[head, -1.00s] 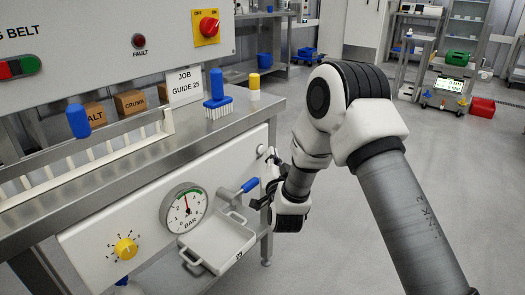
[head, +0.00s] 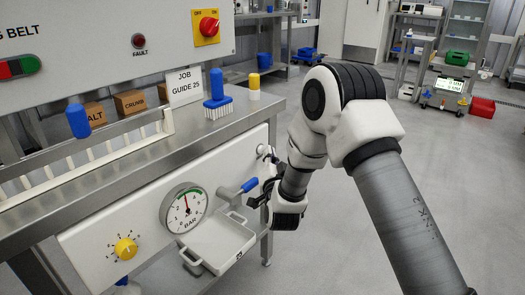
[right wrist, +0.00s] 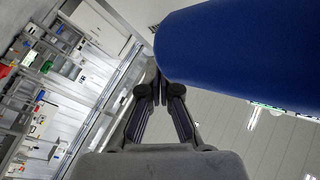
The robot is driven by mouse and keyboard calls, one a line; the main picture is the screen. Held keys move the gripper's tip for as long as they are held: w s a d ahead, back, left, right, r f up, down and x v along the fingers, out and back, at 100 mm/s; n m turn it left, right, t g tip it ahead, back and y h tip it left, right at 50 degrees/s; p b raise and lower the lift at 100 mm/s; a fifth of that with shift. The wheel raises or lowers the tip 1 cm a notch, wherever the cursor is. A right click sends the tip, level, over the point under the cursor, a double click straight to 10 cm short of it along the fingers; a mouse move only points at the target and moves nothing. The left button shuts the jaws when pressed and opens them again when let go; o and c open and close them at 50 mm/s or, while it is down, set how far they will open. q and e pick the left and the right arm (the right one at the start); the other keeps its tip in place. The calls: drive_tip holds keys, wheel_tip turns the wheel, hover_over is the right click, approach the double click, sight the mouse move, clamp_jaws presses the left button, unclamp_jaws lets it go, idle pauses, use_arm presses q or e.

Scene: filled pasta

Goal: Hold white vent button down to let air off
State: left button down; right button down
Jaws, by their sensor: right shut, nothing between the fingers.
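The white vent button (head: 263,150) sits near the right end of the white front panel (head: 110,215). A round pressure gauge marked BAR (head: 184,208) is on the same panel, its needle near the top of the dial. My right gripper (head: 256,200) is shut and empty, below and a little to the right of the blue-handled lever (head: 249,185) and below the button. In the right wrist view its closed fingers (right wrist: 160,88) lie close beside a large blue shape, apparently the lever handle; contact cannot be told. My left gripper is not in view.
A white tray (head: 190,258) juts out below the gauge, left of the right gripper. A yellow knob (head: 126,249) is further left. A blue brush (head: 217,110) and yellow-capped container (head: 254,88) stand on the bench top. The floor at right is open.

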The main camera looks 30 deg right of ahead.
drive_tip(key=shift+w+a, duration=0.15)
drive_tip(key=shift+w, duration=0.25)
idle(2.0)
drive_tip(key=shift+s, duration=0.1)
idle(0.8)
drive_tip(key=shift+s+d, duration=0.3)
drive_tip(key=shift+s, duration=0.4)
drive_tip(key=s, duration=0.1)
drive_tip(key=s+d, duration=0.1)
drive_tip(key=s, duration=0.1)
drive_tip(key=s+d, duration=0.1)
drive_tip(key=shift+s+p, duration=0.3)
drive_tip(key=shift+p, duration=0.1)
